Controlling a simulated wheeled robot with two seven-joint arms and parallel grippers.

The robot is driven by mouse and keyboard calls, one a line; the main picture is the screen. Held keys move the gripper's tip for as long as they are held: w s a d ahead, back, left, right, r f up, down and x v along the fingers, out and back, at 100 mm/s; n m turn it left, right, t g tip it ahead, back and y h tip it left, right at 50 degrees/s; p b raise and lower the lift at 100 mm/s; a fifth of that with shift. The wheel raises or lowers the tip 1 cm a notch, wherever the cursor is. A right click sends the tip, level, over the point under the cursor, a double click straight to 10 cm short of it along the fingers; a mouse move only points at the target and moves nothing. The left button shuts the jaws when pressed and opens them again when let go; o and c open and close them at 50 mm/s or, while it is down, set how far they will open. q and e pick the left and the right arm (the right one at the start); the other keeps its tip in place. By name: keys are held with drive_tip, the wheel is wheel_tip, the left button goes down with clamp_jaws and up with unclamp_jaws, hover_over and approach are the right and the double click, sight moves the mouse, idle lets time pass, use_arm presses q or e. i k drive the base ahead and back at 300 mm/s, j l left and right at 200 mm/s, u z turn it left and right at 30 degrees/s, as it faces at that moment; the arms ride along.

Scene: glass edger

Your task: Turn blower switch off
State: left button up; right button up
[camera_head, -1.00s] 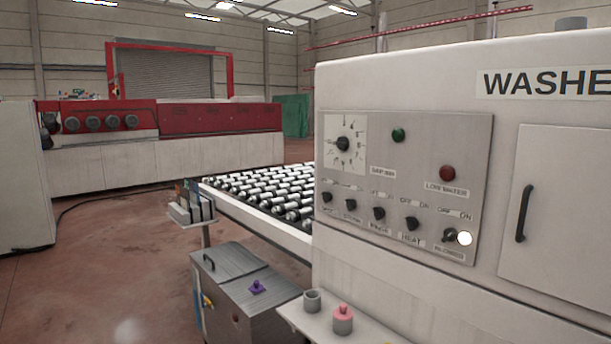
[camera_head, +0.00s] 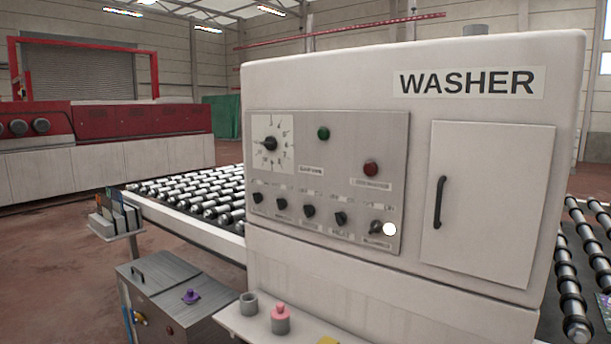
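The blower switch (camera_head: 376,228) is the rightmost of the small black knobs in the bottom row of the washer's grey control panel (camera_head: 390,150). The small label below the switch is too blurred to read fully now. The knob's pointing direction is hard to tell. Neither of my grippers is in the head view.
The washer (camera_head: 490,150) has a door with a black handle (camera_head: 440,202). A shelf at its front holds a grey cup (camera_head: 249,304) and a pink-topped container (camera_head: 280,320). Roller conveyors (camera_head: 205,198) extend on both sides. A metal box (camera_head: 172,292) stands at lower left.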

sight(376, 227)
drive_tip(key=i+j+z, duration=0.35)
drive_tip(key=i+j, duration=0.15)
drive_tip(key=j, duration=0.2)
drive_tip(key=i+j+z, duration=0.15)
drive_tip(key=j, duration=0.2)
drive_tip(key=i, duration=0.05)
